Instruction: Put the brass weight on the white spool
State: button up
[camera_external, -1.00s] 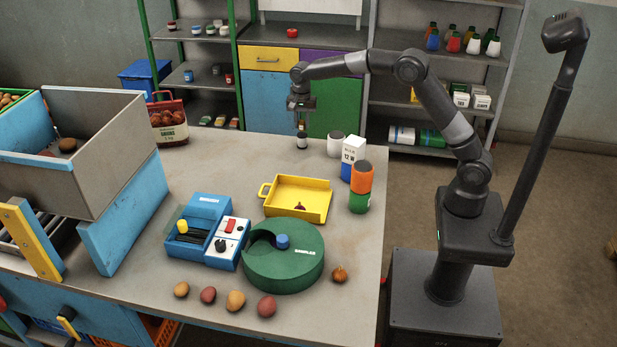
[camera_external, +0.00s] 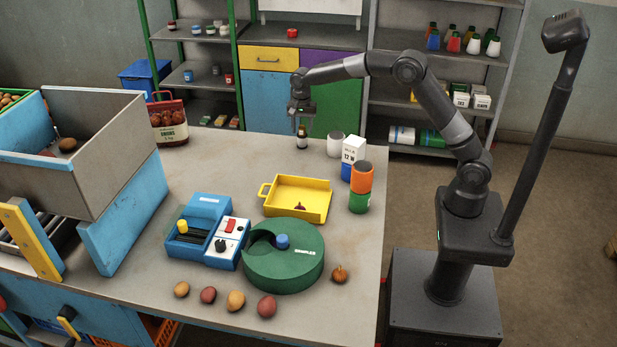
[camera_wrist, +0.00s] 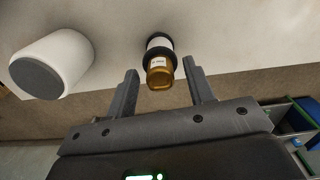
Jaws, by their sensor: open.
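A small white spool (camera_wrist: 159,42) with black flanges stands near the table's back edge. The brass weight (camera_wrist: 160,76), a gold-brown cylinder with a pale label, is seen against the spool's near flange and looks to rest on top of it. In the external view the spool (camera_external: 302,145) and the brass weight (camera_external: 302,131) show as one small upright stack below my gripper (camera_external: 301,115). In the wrist view my gripper (camera_wrist: 159,82) is open, with one finger on each side of the weight and a visible gap to both. Any contact beneath the weight is hidden.
A white cylinder with a grey top (camera_wrist: 60,66) stands close by on the right in the external view (camera_external: 335,146). A white-blue box (camera_external: 352,158) and orange-green can (camera_external: 361,187) stand beyond it. A yellow tray (camera_external: 297,198) lies nearer. The table left of the stack is clear.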

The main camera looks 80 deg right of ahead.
notch_tip(320, 180, up, 12)
jog(key=s+a+r+n+t, duration=0.1)
jog(key=s+a+r+n, duration=0.35)
jog(key=s+r, duration=0.3)
jog(key=s+a+n+t, duration=0.2)
jog(key=s+a+n, duration=0.2)
jog(key=s, duration=0.8)
jog(key=s+a+n+t, duration=0.1)
jog(key=s+a+n, duration=0.3)
jog(key=s, duration=0.7)
jog(key=s+a+f+n+t, duration=0.1)
jog(key=s+f+n, duration=0.3)
jog(key=s, duration=0.6)
jog(key=shift+s+a+f+t, duration=0.3)
jog(key=shift+a+f, duration=0.45)
jog(key=shift+f, duration=0.65)
